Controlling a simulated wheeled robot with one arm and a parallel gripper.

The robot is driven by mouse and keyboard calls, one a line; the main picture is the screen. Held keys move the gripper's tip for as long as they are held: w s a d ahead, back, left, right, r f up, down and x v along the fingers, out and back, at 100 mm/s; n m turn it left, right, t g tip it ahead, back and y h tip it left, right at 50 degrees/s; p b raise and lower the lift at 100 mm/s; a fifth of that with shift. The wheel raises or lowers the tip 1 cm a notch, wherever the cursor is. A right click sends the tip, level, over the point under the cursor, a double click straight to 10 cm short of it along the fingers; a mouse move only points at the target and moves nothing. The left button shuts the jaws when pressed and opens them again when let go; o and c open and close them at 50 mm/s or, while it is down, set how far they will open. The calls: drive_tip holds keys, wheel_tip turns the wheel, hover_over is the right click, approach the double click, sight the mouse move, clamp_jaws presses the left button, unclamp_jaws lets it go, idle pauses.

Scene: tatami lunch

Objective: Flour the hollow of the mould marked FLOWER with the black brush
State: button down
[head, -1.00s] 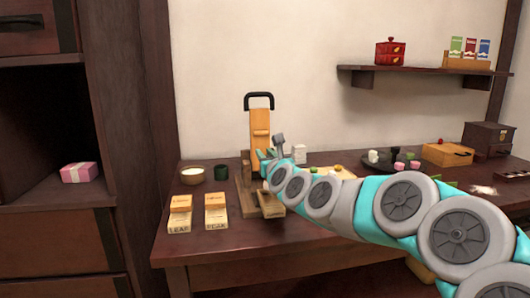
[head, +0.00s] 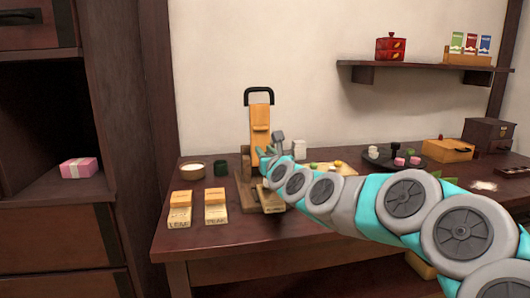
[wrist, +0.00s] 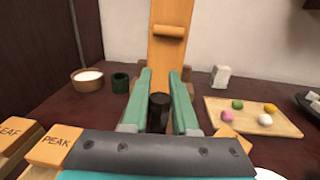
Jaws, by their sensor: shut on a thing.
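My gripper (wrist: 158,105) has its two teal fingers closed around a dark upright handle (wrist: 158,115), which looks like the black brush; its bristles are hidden. In the head view my gripper (head: 266,158) is at the foot of the wooden press.
The press's upright board (head: 261,115) rises behind my gripper. A bowl with white content (head: 193,171) and a dark green cup (head: 221,171) stand to its left. A board with coloured balls (wrist: 240,122) and a dark round tray (head: 425,166) lie to the right.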

drive_tip(key=shift+f+b, duration=0.85)
drive_tip(key=shift+f, duration=0.2)
idle(0.7)
drive_tip(key=shift+d, duration=0.25)
drive_tip(key=shift+a, duration=0.4)
drive_tip(key=shift+w+d, duration=0.1)
drive_tip(key=shift+w, duration=0.05)
idle(0.4)
drive_tip(key=shift+s+d, duration=0.15)
drive_tip(key=shift+s, duration=0.15)
drive_tip(key=shift+w+d, duration=0.1)
drive_tip(key=shift+w, duration=0.1)
idle(0.4)
drive_tip(key=shift+s+a, duration=0.1)
drive_tip(key=shift+a, duration=0.3)
drive_tip(key=shift+w+d, duration=0.2)
drive_tip(key=shift+w, duration=0.1)
drive_tip(key=shift+s, duration=0.45)
